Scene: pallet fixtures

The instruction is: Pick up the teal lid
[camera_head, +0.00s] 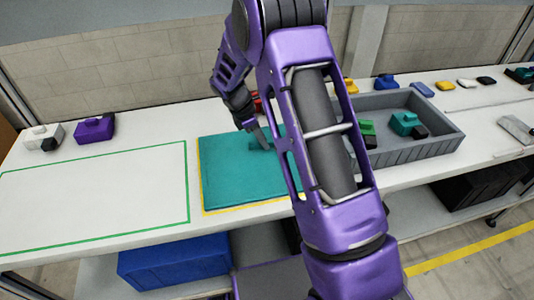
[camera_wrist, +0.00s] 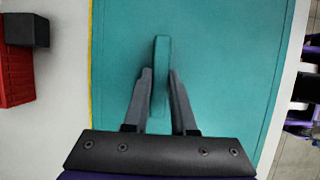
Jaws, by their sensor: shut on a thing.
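The teal lid (camera_head: 232,178) is a flat teal panel on the white bench, inside a yellow outline. It fills most of the wrist view (camera_wrist: 220,60), with a raised upright handle (camera_wrist: 161,60) at its middle. My gripper (camera_wrist: 161,85) has one finger on each side of this handle and is shut on it. In the head view my gripper (camera_head: 262,138) reaches down to the lid's far right part, and my arm hides the lid's right side. The lid appears to lie flat; I cannot tell whether it is clear of the bench.
A green outlined empty area (camera_head: 95,195) lies left of the lid. A grey tray (camera_head: 425,150) with green and teal parts stands right. Purple (camera_head: 95,128) and white (camera_head: 43,137) blocks sit at the back left. A red part (camera_wrist: 15,75) lies beside the lid.

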